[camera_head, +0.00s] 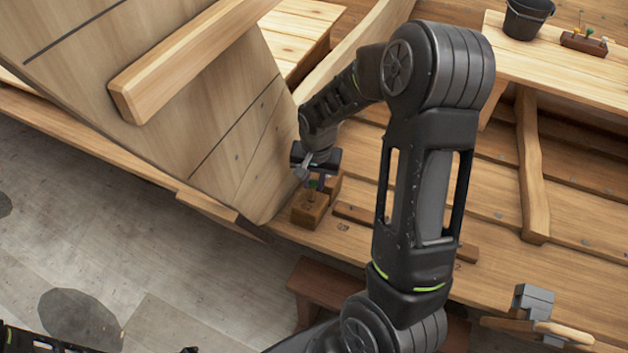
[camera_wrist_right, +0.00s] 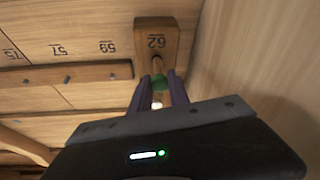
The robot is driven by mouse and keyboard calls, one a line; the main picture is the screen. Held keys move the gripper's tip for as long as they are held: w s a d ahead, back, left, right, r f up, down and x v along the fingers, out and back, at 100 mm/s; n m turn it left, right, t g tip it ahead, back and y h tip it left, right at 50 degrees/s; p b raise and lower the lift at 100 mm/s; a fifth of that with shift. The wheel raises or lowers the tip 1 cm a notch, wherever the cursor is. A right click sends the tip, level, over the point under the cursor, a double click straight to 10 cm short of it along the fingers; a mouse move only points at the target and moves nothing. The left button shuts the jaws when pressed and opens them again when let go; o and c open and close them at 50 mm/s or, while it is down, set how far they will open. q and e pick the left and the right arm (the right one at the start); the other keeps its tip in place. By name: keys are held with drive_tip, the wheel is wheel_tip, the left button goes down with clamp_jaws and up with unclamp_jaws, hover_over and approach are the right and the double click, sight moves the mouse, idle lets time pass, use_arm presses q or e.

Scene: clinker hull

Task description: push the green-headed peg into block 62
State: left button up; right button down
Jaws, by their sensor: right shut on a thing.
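Block 62 (camera_wrist_right: 158,42) is a small brown wooden block with its number on its face. In the head view it (camera_head: 308,210) stands beside the curved hull planking. The green-headed peg (camera_wrist_right: 157,81) shows its green part between the two fingers of my right gripper (camera_wrist_right: 156,92). Its pale shaft runs toward the block's near end; I cannot tell how far it is in. In the head view my right gripper (camera_head: 315,180) is just above the block, pointing down, shut on the peg.
The hull side (camera_head: 235,130) rises close beside my right gripper. A dark wooden strip (camera_wrist_right: 65,75) lies next to the block, with planks numbered 59, 57 and 75 behind. A black bucket (camera_head: 527,18) and a small rack of pegs (camera_head: 584,42) stand on a bench at the upper right.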

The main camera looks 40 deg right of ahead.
drive_tip(key=shift+s+a+f+b, duration=0.1)
drive_tip(key=shift+a+f+b, duration=0.05)
drive_tip(key=shift+f+b, duration=0.3)
drive_tip(key=shift+s+a+f+b, duration=0.1)
drive_tip(key=shift+f+b, duration=0.25)
drive_tip(key=shift+f, duration=0.1)
drive_tip(key=c, duration=1.2)
unclamp_jaws()
drive_tip(key=shift+o, duration=0.2)
wheel_tip(320, 180, up, 8)
drive_tip(key=w+d+p, duration=0.1)
drive_tip(key=d+p, duration=0.1)
drive_tip(key=p, duration=0.3)
drive_tip(key=shift+f, duration=0.15)
drive_tip(key=shift+w, duration=0.1)
